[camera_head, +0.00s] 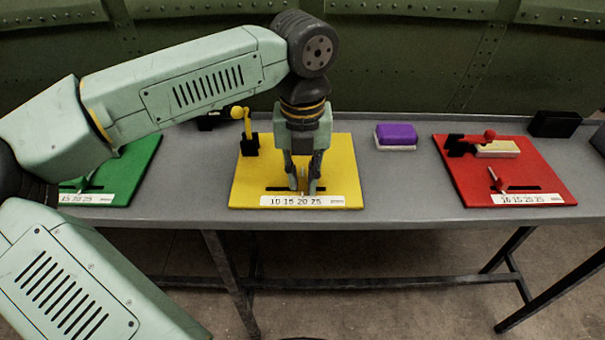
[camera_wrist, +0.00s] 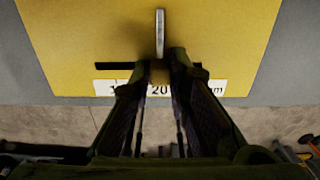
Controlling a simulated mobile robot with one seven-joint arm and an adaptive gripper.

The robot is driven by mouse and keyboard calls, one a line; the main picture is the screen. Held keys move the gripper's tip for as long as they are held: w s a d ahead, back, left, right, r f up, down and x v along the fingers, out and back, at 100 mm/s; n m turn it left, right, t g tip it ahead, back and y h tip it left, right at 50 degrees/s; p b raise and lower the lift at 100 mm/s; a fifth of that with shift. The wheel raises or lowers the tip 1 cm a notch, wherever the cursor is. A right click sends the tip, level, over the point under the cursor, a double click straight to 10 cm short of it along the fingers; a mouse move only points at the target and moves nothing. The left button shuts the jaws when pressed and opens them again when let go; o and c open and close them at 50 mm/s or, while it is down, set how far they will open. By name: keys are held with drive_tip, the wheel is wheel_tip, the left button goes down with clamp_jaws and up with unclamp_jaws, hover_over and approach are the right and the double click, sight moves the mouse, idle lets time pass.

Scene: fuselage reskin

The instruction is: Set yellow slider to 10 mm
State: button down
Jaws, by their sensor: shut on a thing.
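The yellow board (camera_head: 250,180) lies on the bench, with a dark slot and a white scale strip (camera_head: 310,201) marked 10, 15, 20 and 25 along its front. My gripper (camera_head: 303,188) reaches down over the slot and is shut on the yellow board's slider. The slider's upright grey plate (camera_wrist: 160,32) shows just beyond the fingertips (camera_wrist: 160,68) in the wrist view. It stands above the scale around the 15 to 20 marks. My fingers hide part of the slot and scale, so the exact reading cannot be told.
A yellow-knobbed lever (camera_head: 247,130) stands at the board's back left. A green board (camera_head: 130,175) is to the left and a red board (camera_head: 555,185) to the right. A purple block (camera_head: 396,135) sits between yellow and red.

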sight(274, 189)
drive_tip(key=shift+a+f, duration=0.1)
drive_tip(key=shift+a, duration=0.15)
drive_tip(key=a+b, duration=0.2)
drive_tip(key=a, duration=0.2)
drive_tip(key=shift+a+b, duration=0.1)
drive_tip(key=shift+b, duration=0.2)
drive_tip(key=shift+a, duration=0.2)
drive_tip(key=c, duration=1.5)
unclamp_jaws()
drive_tip(key=shift+a, duration=0.15)
wheel_tip(274, 189, up, 12)
drive_tip(key=shift+r, duration=0.15)
